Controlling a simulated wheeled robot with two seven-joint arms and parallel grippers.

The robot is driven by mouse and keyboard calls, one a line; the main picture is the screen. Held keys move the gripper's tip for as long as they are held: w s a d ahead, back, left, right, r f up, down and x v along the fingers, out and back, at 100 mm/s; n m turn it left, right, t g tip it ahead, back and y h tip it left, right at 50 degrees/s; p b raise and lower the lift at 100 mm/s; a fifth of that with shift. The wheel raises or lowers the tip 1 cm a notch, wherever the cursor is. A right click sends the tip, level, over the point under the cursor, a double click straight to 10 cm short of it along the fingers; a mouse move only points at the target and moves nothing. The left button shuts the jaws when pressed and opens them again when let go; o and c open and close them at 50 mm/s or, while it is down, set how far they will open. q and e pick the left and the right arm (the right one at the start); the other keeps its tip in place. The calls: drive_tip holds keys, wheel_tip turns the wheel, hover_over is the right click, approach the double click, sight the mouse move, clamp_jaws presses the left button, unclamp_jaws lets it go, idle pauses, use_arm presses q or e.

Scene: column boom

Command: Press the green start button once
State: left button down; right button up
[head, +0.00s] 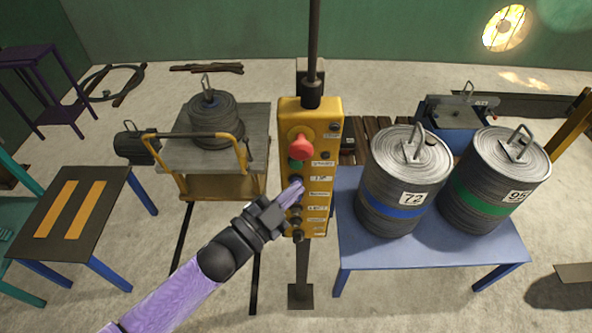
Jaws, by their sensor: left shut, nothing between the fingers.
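A yellow control box (322,131) hangs upright from a dark pole in the middle of the head view. A large red button (301,146) sits near its top. The green button (296,163) is just below the red one and partly covered by it. Several dark buttons run down below, beside small white labels. My left gripper (294,190) is shut and empty. Its fingertips are in front of the box, a little below the green button, over the dark buttons. I cannot tell whether they touch the box. My right gripper is not in view.
A blue table (470,252) with two ribbed drums marked 72 (398,185) and 95 (490,180) stands at the right. A cart (180,156) with another drum (214,120) stands at the left behind my arm. A dark striped table (98,200) is farther left.

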sight(292, 176)
use_arm(q)
drive_tip(key=shift+w+b, duration=0.35)
drive_tip(key=shift+w, duration=0.7)
idle(0.4)
drive_tip(key=shift+w, duration=0.1)
idle(0.8)
drive_tip(key=shift+w, duration=0.3)
drive_tip(key=shift+w+b, duration=0.5)
drive_tip(key=shift+b, duration=0.05)
idle(0.5)
idle(0.3)
drive_tip(key=shift+s+r+p, duration=0.1)
drive_tip(key=shift+s+p, duration=0.45)
drive_tip(key=shift+s, duration=0.35)
